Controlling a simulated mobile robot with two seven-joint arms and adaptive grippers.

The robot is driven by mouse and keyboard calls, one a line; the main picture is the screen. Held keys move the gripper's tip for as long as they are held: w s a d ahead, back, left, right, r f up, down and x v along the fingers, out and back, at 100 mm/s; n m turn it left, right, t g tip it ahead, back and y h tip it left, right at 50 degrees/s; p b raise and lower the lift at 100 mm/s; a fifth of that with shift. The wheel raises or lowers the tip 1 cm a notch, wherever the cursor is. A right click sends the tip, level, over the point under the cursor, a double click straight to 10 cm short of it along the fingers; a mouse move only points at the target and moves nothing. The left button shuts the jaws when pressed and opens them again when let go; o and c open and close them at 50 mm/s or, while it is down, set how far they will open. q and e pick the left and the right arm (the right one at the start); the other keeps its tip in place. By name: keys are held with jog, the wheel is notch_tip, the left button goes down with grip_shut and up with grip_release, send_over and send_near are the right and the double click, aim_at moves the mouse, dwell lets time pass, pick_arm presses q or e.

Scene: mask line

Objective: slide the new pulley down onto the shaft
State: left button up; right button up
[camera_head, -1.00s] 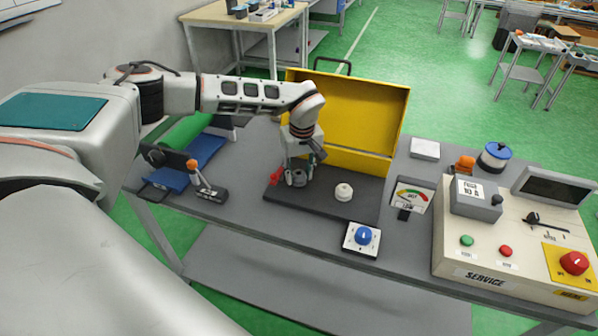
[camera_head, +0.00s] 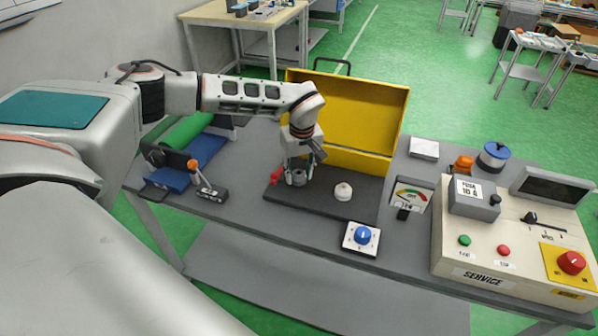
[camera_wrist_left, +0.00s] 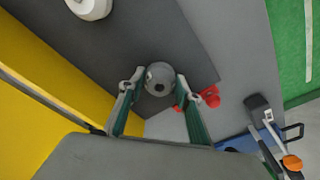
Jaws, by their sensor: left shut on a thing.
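My left gripper (camera_head: 296,179) points down over the left part of a dark mat (camera_head: 325,200). It is shut on a small grey round part, which looks like the pulley (camera_wrist_left: 159,79). In the left wrist view the part sits between the two fingertips and shows a dark spot, perhaps its bore. Whether it rests on the mat I cannot tell. A white round part with a knob (camera_head: 343,191) lies on the mat to the right of the gripper. I cannot make out the shaft. My right gripper is not in view.
A red part (camera_head: 277,175) lies beside the gripper at the mat's left edge. An open yellow case (camera_head: 360,115) stands behind. A small stand with an orange tip (camera_head: 206,184) is at left. A blue-knob box (camera_head: 361,238), gauge (camera_head: 410,194) and service panel (camera_head: 478,263) are at right.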

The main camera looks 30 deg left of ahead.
aim_at(301, 177)
pick_arm(q)
jog(key=shift+f+b, duration=0.3)
jog(key=shift+f, duration=0.35)
dwell(0.4)
jog(key=o, duration=0.8)
jog(key=shift+o, duration=0.2)
jog(key=shift+s+d+r+p, duration=0.1)
jog(key=shift+d+r+p, duration=0.05)
jog(key=shift+r+p, duration=1.25)
notch_tip(301, 177, up, 8)
jog(key=shift+s+d+b, duration=0.3)
jog(key=shift+d+b, duration=0.05)
jog(key=shift+d, duration=0.05)
